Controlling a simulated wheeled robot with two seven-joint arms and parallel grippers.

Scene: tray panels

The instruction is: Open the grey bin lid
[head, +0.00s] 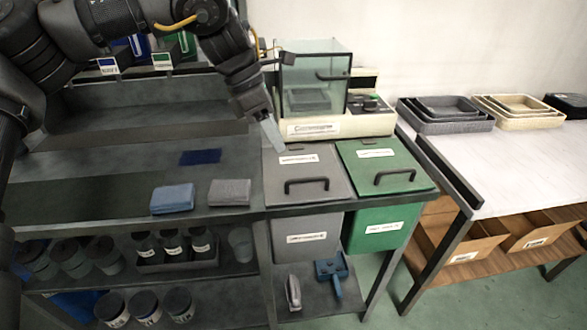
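The grey bin lid (330,165) lies flat and closed at the right part of the bench, with a black bar handle (307,181) near its front edge and a white label behind it. The grey bin's body (318,253) hangs below the bench edge. My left gripper (276,140) reaches down from the upper left, its pale fingertips over or near the lid's back left corner, away from the handle. I cannot tell whether it touches the lid or how far apart its fingers are. My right gripper is not in view.
A green bin lid (358,158) with its own handle sits just right of the grey one. A glass-sided balance (361,124) stands right behind both lids. A blue cloth (173,199) and a grey cloth (230,192) lie on the bench left. A side table (500,180) has free room.

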